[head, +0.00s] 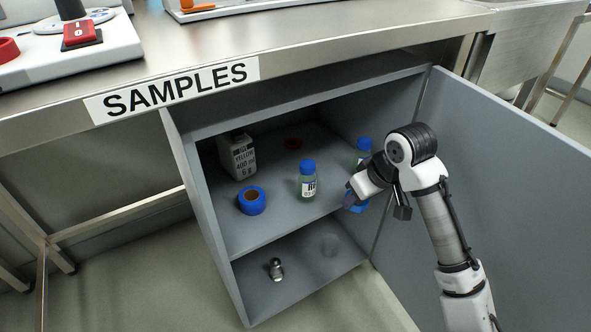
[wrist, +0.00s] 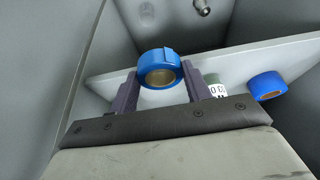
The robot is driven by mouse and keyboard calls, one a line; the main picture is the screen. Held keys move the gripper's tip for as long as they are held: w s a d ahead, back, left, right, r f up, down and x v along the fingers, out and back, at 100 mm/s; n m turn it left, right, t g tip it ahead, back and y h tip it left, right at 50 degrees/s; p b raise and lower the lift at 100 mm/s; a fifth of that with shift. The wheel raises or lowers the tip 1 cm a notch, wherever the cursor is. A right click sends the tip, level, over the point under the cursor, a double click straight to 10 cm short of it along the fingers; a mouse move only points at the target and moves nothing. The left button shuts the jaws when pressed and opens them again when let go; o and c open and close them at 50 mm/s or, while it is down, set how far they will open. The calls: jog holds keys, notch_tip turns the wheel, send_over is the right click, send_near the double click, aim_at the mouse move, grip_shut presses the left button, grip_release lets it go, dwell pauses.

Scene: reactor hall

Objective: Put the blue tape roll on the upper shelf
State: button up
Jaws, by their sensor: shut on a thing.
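My gripper (head: 352,197) is at the front right of the open cabinet, near the front edge of the upper shelf (head: 280,222). It is shut on a blue tape roll (wrist: 158,66), which sits between both fingers in the wrist view. In the head view this held roll (head: 360,206) is partly hidden by my gripper. A second blue tape roll (head: 252,201) lies on the upper shelf at the front left; it also shows in the wrist view (wrist: 267,86). I cannot tell whether the held roll touches the shelf.
A labelled bottle with a blue cap (head: 308,182) stands mid-shelf, another blue-capped bottle (head: 362,150) behind my gripper. A metal weight (head: 276,269) stands below. The open door (head: 500,190) is at right.

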jog(key=b, duration=0.2)
send_over(317, 169)
jog(key=s+d, duration=0.2)
jog(key=s, duration=0.1)
jog(key=w+a, duration=0.1)
jog(key=w+a+b, duration=0.1)
jog(key=w, duration=0.1)
jog(key=shift+a, duration=0.15)
jog(key=shift+f+b, duration=0.3)
jog(key=shift+f, duration=0.45)
jog(key=shift+s+f, duration=0.1)
jog(key=o, duration=1)
jog(key=shift+o, duration=0.2)
